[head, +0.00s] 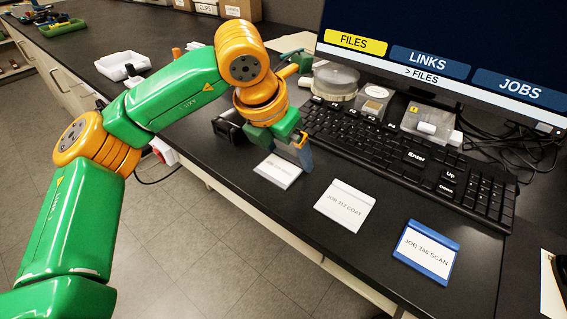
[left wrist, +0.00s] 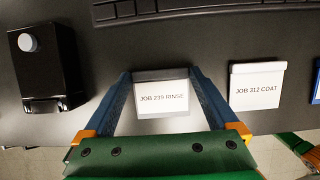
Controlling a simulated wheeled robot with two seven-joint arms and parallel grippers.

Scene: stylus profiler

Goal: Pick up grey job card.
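The grey job card (head: 278,171) lies flat on the black bench, its upper end partly behind my left gripper in the head view. In the left wrist view the grey card (left wrist: 161,98) reads "JOB 239 RINSE" and has a dark grey band at its top. My left gripper (head: 287,150) is over the card. In the left wrist view the left gripper (left wrist: 160,76) is open, with one blue finger to each side of the card; whether they touch it I cannot tell. My right gripper is not in view.
A white card (head: 345,205) "JOB 312 COAT" and a blue card (head: 426,250) "JOB 385 SCAN" lie to the right. A keyboard (head: 400,150) and monitor (head: 440,60) stand behind. A black box with a grey knob (left wrist: 45,72) is left of the gripper. The bench's front edge is close.

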